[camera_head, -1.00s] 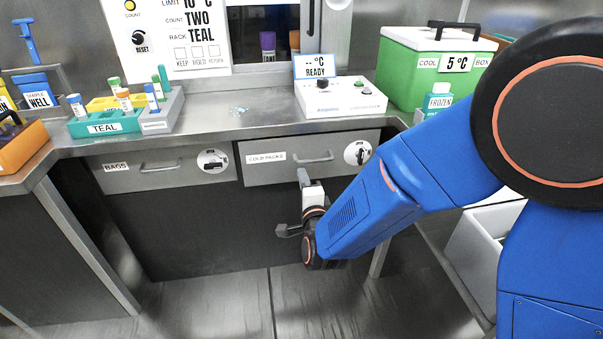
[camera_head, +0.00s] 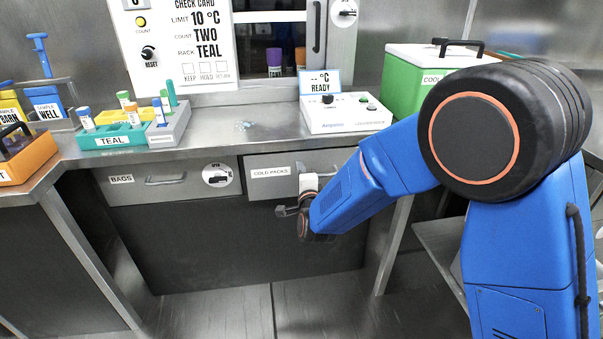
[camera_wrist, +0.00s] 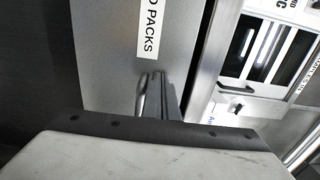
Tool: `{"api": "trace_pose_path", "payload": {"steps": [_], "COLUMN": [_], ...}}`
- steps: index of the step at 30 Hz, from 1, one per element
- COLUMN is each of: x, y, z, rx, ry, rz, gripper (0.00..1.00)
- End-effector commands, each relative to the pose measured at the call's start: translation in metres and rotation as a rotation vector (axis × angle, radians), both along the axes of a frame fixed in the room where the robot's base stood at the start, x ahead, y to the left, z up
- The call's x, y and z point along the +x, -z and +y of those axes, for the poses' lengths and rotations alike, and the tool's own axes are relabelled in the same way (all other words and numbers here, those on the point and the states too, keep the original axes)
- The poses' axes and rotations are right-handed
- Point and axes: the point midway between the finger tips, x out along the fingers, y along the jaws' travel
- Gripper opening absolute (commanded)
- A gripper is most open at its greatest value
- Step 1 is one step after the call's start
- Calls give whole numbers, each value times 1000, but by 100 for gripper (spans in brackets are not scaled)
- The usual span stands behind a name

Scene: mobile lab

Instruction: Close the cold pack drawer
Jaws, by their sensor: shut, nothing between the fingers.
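The cold pack drawer (camera_head: 262,184) has a grey front with a "COLD PACKS" label and sits under the counter, right of the bags drawer. My gripper (camera_head: 303,169) is in front of its right half, near the handle; my arm covers the drawer's right end. In the wrist view my gripper (camera_wrist: 161,78) is shut and empty, its fingertips close to the drawer front (camera_wrist: 105,60) below the label. Whether they touch it cannot be told.
The bags drawer (camera_head: 185,182) looks shut on the left. On the counter (camera_head: 225,138) stand a teal rack (camera_head: 112,137), a white device (camera_head: 345,115) and a green cool box (camera_head: 410,83). The floor below the drawers is clear.

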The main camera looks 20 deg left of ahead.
Motion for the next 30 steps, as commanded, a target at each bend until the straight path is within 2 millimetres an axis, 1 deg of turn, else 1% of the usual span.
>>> {"api": "trace_pose_path", "payload": {"steps": [8,15,18,30], "x": [2,35,42,46], "y": [0,0,0,-2], "z": [1,21,26,27], "rx": [0,1,0,2], "ry": [0,1,0,1], "rz": [0,-1,0,-3], "gripper": [0,0,0,0]}}
